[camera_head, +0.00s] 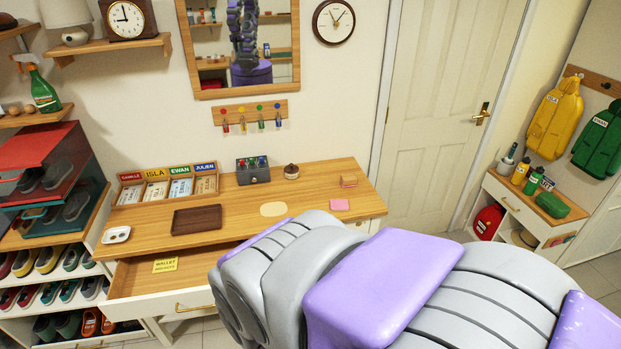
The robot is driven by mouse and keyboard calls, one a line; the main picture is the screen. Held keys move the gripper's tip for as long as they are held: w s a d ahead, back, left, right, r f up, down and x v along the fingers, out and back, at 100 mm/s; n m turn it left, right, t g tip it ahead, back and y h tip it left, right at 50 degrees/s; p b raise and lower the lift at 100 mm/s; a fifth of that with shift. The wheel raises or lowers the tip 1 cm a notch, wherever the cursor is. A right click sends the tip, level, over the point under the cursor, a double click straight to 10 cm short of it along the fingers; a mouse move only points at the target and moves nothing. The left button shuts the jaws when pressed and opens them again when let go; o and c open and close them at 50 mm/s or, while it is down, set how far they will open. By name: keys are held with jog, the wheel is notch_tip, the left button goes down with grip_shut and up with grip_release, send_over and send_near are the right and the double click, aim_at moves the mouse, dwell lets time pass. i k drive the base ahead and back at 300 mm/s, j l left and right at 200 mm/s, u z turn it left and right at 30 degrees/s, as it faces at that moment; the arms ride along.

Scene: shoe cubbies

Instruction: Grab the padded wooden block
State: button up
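A small wooden block (348,181) with a pinkish layer on it lies near the right end of the wooden desk top (240,225); it appears to be the padded block, though it is too small to see the padding clearly. A flat pink pad or cloth (340,204) lies just in front of it, apart from it. My grey and purple arm fills the lower right, in front of the desk. My gripper is not visible.
The desk holds a dark tray (196,219), a round beige mat (273,209), a dark-topped pot (291,171), a grey box (252,170) and labelled compartments (167,185). An open drawer (185,285) juts out below. A shoe rack (62,270) stands left.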

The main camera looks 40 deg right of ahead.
aim_at(347, 180)
jog(key=z, duration=1.6)
jog(key=i+l+z, duration=0.2)
jog(key=i, duration=0.85)
jog(key=i+l+z, duration=0.25)
jog(key=i, duration=0.8)
jog(key=j, duration=0.1)
